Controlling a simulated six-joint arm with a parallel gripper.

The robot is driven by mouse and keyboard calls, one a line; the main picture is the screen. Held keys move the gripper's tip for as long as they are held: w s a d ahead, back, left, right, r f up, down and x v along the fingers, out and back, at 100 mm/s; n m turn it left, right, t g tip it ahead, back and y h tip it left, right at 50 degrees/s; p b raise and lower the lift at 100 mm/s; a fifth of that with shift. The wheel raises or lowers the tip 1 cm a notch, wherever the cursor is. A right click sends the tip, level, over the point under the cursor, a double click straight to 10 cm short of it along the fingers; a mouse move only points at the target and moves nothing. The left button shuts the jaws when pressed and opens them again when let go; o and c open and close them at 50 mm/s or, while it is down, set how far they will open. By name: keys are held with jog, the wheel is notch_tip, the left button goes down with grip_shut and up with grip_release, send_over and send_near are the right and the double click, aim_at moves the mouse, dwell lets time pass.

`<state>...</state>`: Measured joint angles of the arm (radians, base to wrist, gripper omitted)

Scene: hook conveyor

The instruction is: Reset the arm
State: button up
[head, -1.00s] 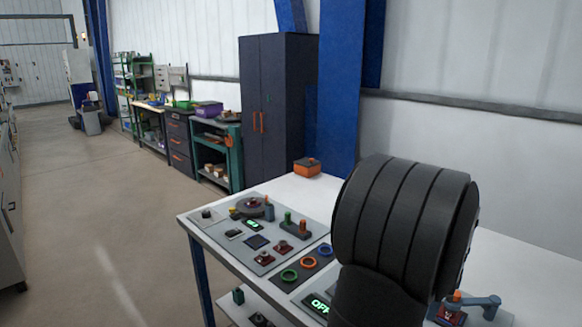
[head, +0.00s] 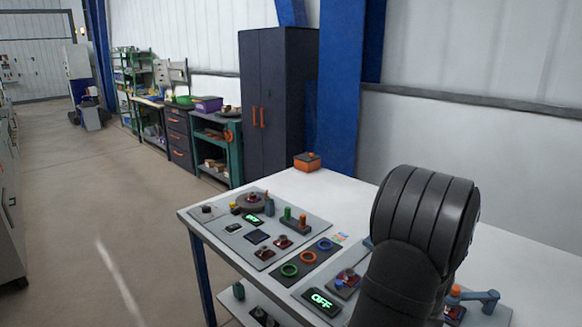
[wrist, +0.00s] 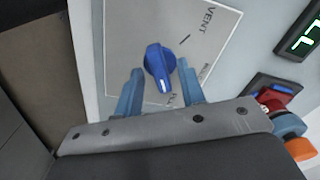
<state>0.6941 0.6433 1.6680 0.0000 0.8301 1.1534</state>
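My arm (head: 425,230) is a dark grey ribbed link at the right of the head view, over the white table. It hides my gripper there. In the wrist view, my gripper (wrist: 158,88) shows two blue fingers standing apart. A blue knob (wrist: 158,68) lies between the fingers in the picture, on a grey plate (wrist: 200,25) marked "VENT". I see gaps on both sides of the knob, and the fingers hold nothing. How far the fingertips are above the plate is hard to tell.
A panel (head: 203,227) of switches, coloured rings and a green "OFF" display (head: 321,300) covers the table's left part. An orange box (head: 307,161) stands at the back. In the wrist view, a red-based control with an orange end (wrist: 300,148) lies close on the right.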

jog(key=shift+n, duration=0.8)
jog(key=n, duration=0.4)
jog(key=shift+n, duration=1.9)
